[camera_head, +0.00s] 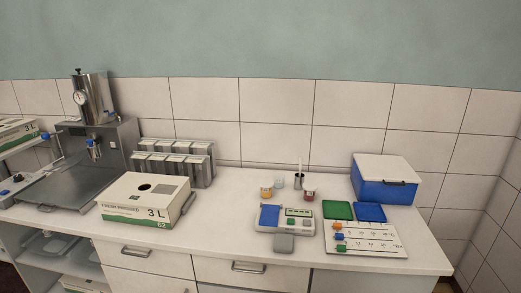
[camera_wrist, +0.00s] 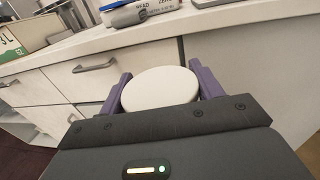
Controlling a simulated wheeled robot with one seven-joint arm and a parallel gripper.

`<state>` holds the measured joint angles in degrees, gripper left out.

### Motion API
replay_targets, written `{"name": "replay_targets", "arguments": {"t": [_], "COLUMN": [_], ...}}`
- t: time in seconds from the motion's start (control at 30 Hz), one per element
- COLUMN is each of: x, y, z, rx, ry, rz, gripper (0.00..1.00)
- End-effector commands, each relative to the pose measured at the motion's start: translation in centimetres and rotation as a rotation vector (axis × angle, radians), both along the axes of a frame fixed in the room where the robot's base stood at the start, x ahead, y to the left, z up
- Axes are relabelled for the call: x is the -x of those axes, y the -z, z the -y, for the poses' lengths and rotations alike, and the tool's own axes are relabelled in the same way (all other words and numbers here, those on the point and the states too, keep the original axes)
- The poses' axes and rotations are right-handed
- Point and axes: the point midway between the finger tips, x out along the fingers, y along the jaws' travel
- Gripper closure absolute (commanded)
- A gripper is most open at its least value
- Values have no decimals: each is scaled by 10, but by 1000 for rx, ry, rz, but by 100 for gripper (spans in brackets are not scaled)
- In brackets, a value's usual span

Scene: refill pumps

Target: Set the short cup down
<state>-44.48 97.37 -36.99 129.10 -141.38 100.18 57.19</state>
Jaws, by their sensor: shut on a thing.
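My gripper (camera_wrist: 160,86) shows in the wrist view with its two purple fingers on either side of a white, round, flat-faced thing (camera_wrist: 160,88), which looks like the short cup. The gripper is shut on it. Neither the gripper nor the held cup shows in the head view.
The white worktop (camera_head: 225,215) carries a blue-and-grey device (camera_head: 284,219), small yellow (camera_head: 267,191) and red (camera_head: 310,193) cups, a blue box (camera_head: 386,180), a numbered board (camera_head: 370,240) and a 3 L carton (camera_head: 145,200). Bare worktop lies between carton and device.

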Motion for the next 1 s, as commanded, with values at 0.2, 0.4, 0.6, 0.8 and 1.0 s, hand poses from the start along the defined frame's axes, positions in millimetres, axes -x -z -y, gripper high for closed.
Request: {"name": "replay_targets", "arguments": {"t": [0.2,0.4,0.6,0.8,1.0], "x": [27,36,36,35,35], "y": [34,43,42,42,42], "z": [0,2,1,2,1], "rx": [2,1,1,-2,1], "ry": [-2,1,1,4,1], "rz": [-4,1,1,2,1], "gripper": [60,60,60,60,60]}}
